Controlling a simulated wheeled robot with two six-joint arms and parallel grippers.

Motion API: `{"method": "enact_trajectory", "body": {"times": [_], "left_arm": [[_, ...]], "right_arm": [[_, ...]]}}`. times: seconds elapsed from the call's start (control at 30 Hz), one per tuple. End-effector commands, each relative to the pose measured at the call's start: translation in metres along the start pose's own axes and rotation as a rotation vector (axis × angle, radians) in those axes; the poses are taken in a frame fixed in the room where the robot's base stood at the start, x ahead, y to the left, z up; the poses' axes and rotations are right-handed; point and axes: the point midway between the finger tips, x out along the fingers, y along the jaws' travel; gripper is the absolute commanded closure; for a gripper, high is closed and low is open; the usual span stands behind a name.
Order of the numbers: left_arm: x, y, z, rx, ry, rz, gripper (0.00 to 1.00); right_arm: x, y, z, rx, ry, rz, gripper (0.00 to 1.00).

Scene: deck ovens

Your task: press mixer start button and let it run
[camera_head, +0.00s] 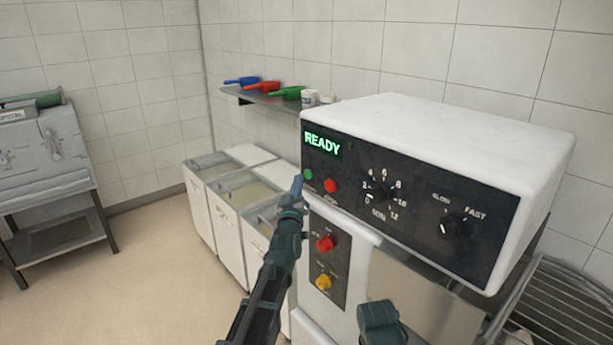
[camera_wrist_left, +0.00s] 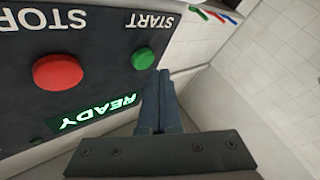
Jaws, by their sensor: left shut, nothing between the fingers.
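The mixer (camera_head: 440,140) is a white machine with a black control panel. Its display (camera_head: 322,145) reads READY in green. The green start button (camera_head: 308,174) sits below the display, with the red stop button (camera_head: 330,186) to its right. My left gripper (camera_head: 297,186) is shut and empty, its fingertips just beside the green button. In the left wrist view the closed fingers (camera_wrist_left: 162,78) end close to the green START button (camera_wrist_left: 143,59); I cannot tell whether they touch it. The red STOP button (camera_wrist_left: 58,72) is farther left. My right gripper's fingers are not in view.
The panel also has a timer dial (camera_head: 381,194) and a speed knob (camera_head: 453,227). Below are a red knob (camera_head: 325,243) and a yellow knob (camera_head: 323,282). White bins (camera_head: 228,235) stand behind my left arm. A shelf (camera_head: 262,100) holds coloured scoops. Open floor lies left.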

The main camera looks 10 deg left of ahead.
Motion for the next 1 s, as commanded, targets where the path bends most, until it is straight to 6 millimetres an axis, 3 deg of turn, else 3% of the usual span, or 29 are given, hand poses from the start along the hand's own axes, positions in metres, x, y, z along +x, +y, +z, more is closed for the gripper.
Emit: {"method": "enact_trajectory", "body": {"times": [1.0], "left_arm": [[0.0060,0.0044,0.0041,0.000,0.000,0.000,1.00]], "right_arm": [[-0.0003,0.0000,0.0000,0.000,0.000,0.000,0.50]]}}
